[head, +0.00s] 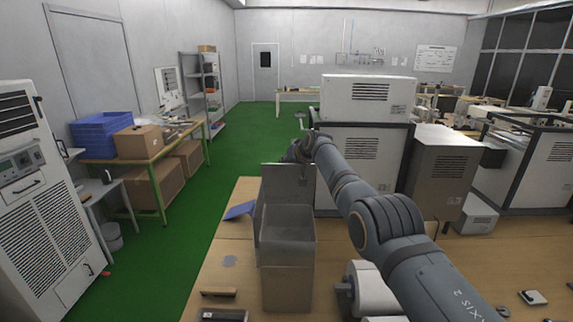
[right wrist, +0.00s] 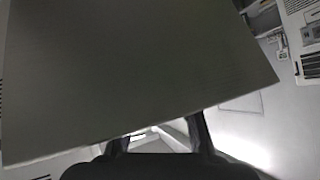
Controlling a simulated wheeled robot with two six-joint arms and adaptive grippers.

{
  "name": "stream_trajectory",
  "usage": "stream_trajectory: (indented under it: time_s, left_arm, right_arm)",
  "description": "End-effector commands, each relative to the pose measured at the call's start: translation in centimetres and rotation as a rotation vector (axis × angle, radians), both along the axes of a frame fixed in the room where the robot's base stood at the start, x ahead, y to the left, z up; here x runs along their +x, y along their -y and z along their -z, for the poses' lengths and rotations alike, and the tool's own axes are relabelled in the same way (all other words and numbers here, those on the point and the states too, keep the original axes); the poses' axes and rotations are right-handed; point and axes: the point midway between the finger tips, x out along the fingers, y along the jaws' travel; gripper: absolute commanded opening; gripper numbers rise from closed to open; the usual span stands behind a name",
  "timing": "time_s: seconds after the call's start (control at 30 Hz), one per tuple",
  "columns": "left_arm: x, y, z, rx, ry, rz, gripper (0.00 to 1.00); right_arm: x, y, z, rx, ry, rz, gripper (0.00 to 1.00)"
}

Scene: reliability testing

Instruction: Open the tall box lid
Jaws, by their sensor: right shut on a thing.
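The tall box (head: 287,275) stands upright on the wooden table, a plain grey-brown carton. Its lid (head: 288,183) stands raised, roughly upright at the back of the box; the top of the box looks uncovered, its inside hard to make out. My right arm comes in from the lower right and reaches past the box. My right gripper (head: 302,148) is at the lid's top edge, its fingers partly hidden behind the lid. In the right wrist view the lid (right wrist: 130,70) fills much of the picture, with its edge at the dark fingers (right wrist: 160,140). My left gripper is not in view.
The wooden table (head: 225,280) has small dark items at its front left and a blue piece (head: 239,211) left of the box. White machines (head: 365,150) stand behind, right of the box. A white cylindrical item (head: 370,290) lies under my right arm.

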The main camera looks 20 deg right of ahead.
Motion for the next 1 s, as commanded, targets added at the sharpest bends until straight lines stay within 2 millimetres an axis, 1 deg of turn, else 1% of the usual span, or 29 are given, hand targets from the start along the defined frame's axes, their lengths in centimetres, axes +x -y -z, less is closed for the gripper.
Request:
stream_trajectory:
  time_s: [0.03,0.33,0.37,0.57,0.87,0.9,1.0]
  left_arm:
    - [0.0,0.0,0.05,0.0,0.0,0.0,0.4]
    - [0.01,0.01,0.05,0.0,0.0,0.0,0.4]
    - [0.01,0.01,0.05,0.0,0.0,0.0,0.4]
    - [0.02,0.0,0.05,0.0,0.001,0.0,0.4]
    - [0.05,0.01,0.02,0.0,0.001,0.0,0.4]
    - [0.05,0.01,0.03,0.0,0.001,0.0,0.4]
    - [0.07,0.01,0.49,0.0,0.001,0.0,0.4]
  right_arm:
    - [-0.21,0.32,0.96,-0.003,-0.018,0.002,0.0]
    - [-0.22,0.31,0.99,-0.003,-0.018,0.002,0.0]
    - [-0.22,0.31,0.99,-0.003,-0.018,0.002,0.22]
    - [-0.16,0.22,0.76,-0.003,-0.014,0.001,0.49]
    - [-0.09,0.06,0.42,-0.001,-0.007,0.0,0.5]
    - [-0.14,0.14,0.64,-0.002,-0.012,0.001,0.5]
    - [-0.13,0.17,0.69,-0.001,-0.009,0.001,0.5]
